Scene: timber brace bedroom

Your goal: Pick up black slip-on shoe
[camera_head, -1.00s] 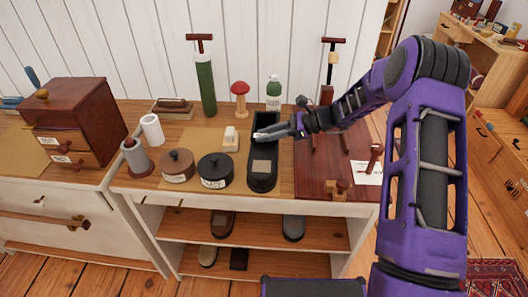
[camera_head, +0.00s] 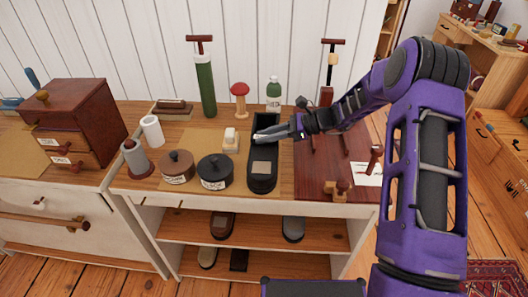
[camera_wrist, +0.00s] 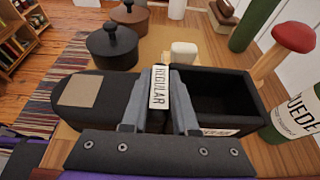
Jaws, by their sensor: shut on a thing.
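The black slip-on shoe (camera_head: 263,180) lies on the tabletop, its toe with a square tan patch toward the front edge and its box-like open heel toward the wall. In the wrist view the shoe (camera_wrist: 62,112) has its toe at the left and its hollow at the right. My gripper (camera_head: 258,136) reaches in from the right over the shoe's middle. In the wrist view my gripper (camera_wrist: 158,78) has its two fingers on either side of a pale strip (camera_wrist: 159,88) reading "REGULAR", at the front of the shoe's opening. The fingertips are partly hidden. I cannot see clear lift.
A green bottle (camera_head: 274,95) and a red-topped stand (camera_head: 240,98) are behind. A reddish-brown board (camera_head: 315,184) with wooden pegs lies at right.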

